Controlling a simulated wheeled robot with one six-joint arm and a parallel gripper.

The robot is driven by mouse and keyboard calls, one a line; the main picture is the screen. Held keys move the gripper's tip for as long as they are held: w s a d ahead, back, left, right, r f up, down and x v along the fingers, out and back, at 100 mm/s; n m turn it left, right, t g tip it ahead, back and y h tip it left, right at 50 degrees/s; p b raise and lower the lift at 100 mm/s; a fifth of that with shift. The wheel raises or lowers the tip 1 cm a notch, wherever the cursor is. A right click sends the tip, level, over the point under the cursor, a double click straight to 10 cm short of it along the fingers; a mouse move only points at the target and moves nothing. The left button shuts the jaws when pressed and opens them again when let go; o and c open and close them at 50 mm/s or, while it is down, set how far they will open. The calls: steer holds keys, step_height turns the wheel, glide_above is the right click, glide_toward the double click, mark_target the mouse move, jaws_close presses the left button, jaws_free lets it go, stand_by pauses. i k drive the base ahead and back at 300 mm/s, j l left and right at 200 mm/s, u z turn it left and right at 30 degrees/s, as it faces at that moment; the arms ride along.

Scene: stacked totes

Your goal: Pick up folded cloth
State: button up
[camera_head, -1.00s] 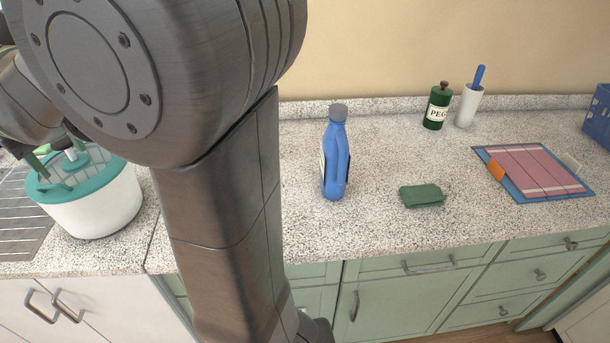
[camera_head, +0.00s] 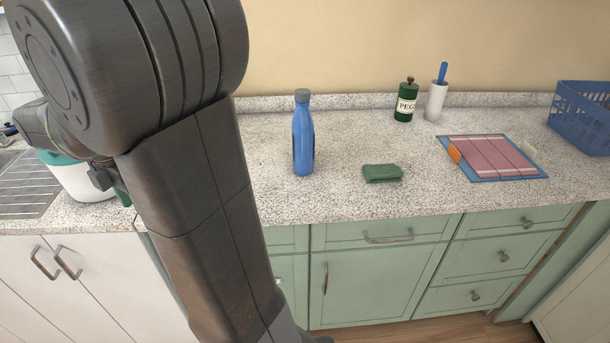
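The folded cloth (camera_head: 382,173) is a small dark green bundle lying flat on the speckled counter (camera_head: 350,205), near its front edge and right of a blue bottle. Nothing touches it. My arm fills the left of the view. What seems to be part of my gripper (camera_head: 112,186) shows at the arm's left edge, in front of the white tub and well left of the cloth. Most of it is hidden behind the arm, so its opening does not show.
The blue bottle (camera_head: 303,138) stands upright left of the cloth. A green PEG jar (camera_head: 405,104) and a white holder (camera_head: 435,101) stand at the back. A pink-and-blue board (camera_head: 488,158) and a blue basket (camera_head: 579,120) lie right. A white tub (camera_head: 80,182) stands left.

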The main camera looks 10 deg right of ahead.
mark_target(386, 173)
steer(key=k+z, duration=0.2)
steer(key=z, duration=0.2)
steer(key=k+l+z, duration=0.1)
steer(key=z, duration=0.35)
steer(key=i+z, duration=0.55)
steer(key=z, duration=0.15)
steer(key=i+z, duration=0.35)
steer(key=i+j, duration=0.1)
